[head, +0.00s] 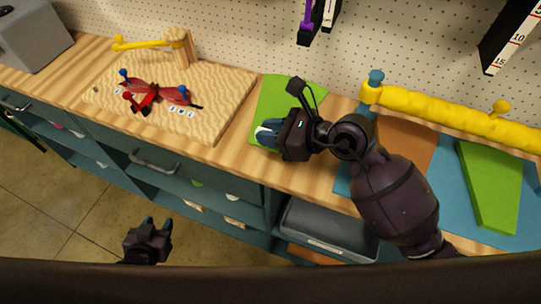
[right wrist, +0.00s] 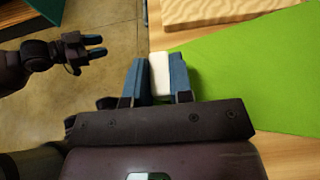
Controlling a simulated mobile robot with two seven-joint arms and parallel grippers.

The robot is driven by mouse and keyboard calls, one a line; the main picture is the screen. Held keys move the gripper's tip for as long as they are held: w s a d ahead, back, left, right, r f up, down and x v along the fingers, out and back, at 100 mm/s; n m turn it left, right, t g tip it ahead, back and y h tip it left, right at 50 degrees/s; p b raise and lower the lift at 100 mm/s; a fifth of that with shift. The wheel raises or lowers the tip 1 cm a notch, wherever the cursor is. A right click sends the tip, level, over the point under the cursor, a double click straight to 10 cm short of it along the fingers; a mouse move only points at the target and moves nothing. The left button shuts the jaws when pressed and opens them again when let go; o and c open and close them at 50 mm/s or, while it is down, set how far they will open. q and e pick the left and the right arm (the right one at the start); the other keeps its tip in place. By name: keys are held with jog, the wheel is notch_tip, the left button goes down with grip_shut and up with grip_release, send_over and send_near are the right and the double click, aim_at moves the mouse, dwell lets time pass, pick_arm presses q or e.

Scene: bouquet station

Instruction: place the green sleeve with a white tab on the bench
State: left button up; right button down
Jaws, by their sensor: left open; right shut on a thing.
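The green sleeve (head: 285,92) lies flat at or just above the wooden bench (head: 232,150), near its middle; I cannot tell if it fully touches. My right gripper (head: 268,132) is shut on its white tab, near the bench's front edge. In the right wrist view the white tab (right wrist: 160,74) sits between the blue fingertips, and the green sleeve (right wrist: 250,75) spreads to the right over the wood. My arm hides part of the sleeve in the head view. My left gripper (head: 160,226) is open and empty, out over the floor in front of the bench.
Left of the sleeve is a sandy board (head: 225,95) with a red winged figure (head: 155,95). To the right are a blue mat (head: 450,195), an orange sheet (head: 408,145), another green piece (head: 490,185) and a yellow roll (head: 440,105). A grey bin (head: 325,230) sits below.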

send_over(270, 167)
notch_tip(270, 167, down, 6)
jog(key=shift+r, duration=0.2)
notch_tip(270, 167, down, 4)
jog(key=shift+f+b, duration=0.1)
jog(key=shift+b, duration=0.45)
jog(key=shift+f, duration=0.1)
jog(key=c, duration=1)
grip_release()
